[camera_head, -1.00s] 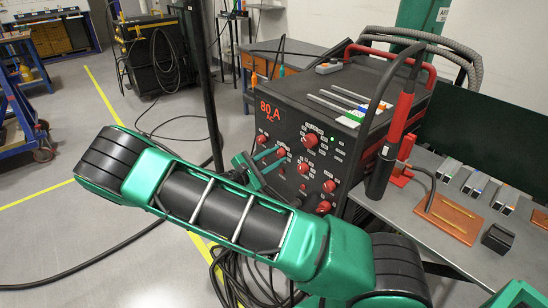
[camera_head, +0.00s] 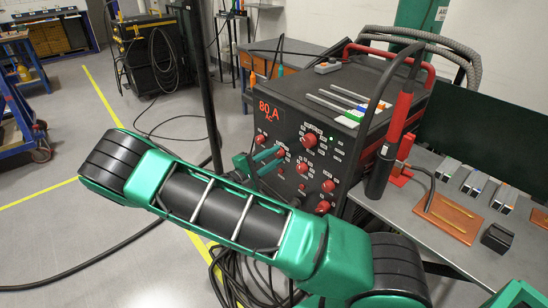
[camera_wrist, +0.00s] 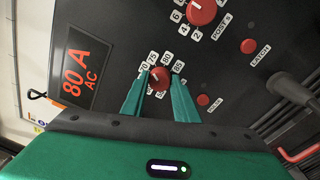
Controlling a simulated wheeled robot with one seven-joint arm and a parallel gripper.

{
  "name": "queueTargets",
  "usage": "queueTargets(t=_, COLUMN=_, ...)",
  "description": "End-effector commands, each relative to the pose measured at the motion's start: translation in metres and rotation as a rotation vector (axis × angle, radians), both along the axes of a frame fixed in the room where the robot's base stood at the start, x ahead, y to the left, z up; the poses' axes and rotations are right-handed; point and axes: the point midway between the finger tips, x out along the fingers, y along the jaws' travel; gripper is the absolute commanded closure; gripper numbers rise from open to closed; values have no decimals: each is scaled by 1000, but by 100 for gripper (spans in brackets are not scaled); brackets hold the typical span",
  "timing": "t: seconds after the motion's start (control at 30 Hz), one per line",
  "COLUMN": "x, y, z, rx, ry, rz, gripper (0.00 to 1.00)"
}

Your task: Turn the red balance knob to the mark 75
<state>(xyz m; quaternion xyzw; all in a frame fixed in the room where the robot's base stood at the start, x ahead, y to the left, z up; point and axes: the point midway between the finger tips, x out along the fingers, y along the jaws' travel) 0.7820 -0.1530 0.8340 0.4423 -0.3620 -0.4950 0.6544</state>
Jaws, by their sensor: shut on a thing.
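The red balance knob (camera_wrist: 159,77) shows in the wrist view on the dark front panel, ringed by white labels. The readable ones are 70, the mark 75 (camera_wrist: 153,57), 80 and 85. My gripper (camera_wrist: 158,84) has one green finger on each side of the knob and is shut on it. The fingers cover part of the dial's lower side. The knob's pointer is too small to read surely. In the head view, my gripper (camera_head: 273,158) reaches the panel at the red knob (camera_head: 281,152).
The welding machine (camera_head: 350,85) shows "80 A AC" on its display (camera_head: 269,111). Other red knobs sit close by, including a larger one (camera_wrist: 202,11). Cables lie on the floor.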

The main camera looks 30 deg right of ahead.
Motion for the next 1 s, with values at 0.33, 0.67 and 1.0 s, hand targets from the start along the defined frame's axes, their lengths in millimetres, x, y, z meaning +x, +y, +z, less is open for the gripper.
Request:
queueTargets(t=0.33, x=1, y=2, z=0, rx=26, ry=-134, rz=4, gripper=95)
queueTargets(t=0.67, x=0, y=3, z=-1, rx=31, ry=-151, rz=4, gripper=95)
queueTargets(t=1.0, x=0, y=2, z=-2, rx=32, ry=-149, rz=3, gripper=54)
